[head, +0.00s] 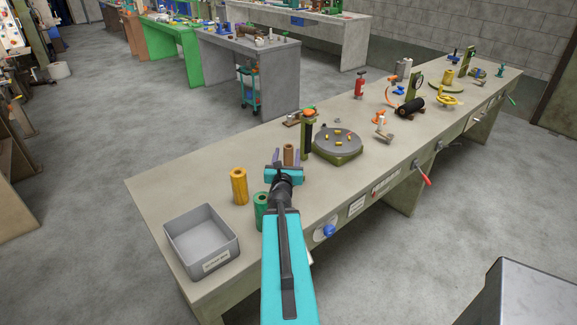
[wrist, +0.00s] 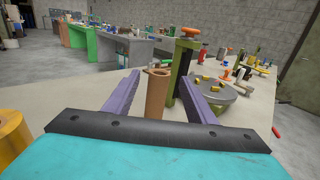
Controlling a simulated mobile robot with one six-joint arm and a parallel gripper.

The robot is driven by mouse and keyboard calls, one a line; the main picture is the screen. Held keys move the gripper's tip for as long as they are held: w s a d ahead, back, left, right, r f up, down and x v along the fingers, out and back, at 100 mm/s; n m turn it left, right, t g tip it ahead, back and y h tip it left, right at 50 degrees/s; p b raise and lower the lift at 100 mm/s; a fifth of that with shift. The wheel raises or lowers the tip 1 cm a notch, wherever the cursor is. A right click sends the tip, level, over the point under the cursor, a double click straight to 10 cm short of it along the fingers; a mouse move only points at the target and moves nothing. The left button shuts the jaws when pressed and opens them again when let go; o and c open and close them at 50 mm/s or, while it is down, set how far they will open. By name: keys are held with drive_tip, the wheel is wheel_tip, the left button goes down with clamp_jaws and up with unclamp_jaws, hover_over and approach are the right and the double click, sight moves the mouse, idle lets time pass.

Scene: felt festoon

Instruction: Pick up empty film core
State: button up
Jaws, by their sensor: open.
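The empty film core is most likely the bare brown tube (head: 289,153), standing upright on the workbench (head: 190,174). It also shows in the wrist view (wrist: 157,96), with its open top facing up. My gripper (head: 289,160) is open, its purple fingers on either side of the tube. In the wrist view the gripper (wrist: 159,80) has the tube between its fingers, with gaps on both sides. I cannot tell whether the tube lies fully within the fingers' reach. The tube's lower part is hidden by my gripper in the head view.
A yellow roll (head: 239,186) and a green roll (head: 261,211) stand left of my gripper. A grey bin (head: 226,255) sits at the near left end. An olive device with a round plate (head: 338,142) and a post (head: 308,135) stand close to the right.

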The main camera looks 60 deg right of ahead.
sight(288, 149)
drive_tip(key=shift+w+d+f+b, duration=0.2)
drive_tip(key=shift+d+b, duration=0.35)
drive_tip(key=shift+b, duration=1.15)
drive_tip(key=b, duration=0.4)
drive_tip(key=shift+w+d, duration=0.35)
drive_tip(key=shift+w+d+r, duration=0.2)
drive_tip(key=shift+d+r, duration=0.05)
drive_tip(key=shift+d, duration=0.1)
drive_tip(key=shift+x, duration=0.75)
drive_tip(key=shift+d+p, duration=0.1)
drive_tip(key=shift+p, duration=0.2)
drive_tip(key=shift+p+x, duration=0.9)
drive_tip(key=shift+x, duration=1.65)
drive_tip(key=shift+f, duration=0.1)
clamp_jaws()
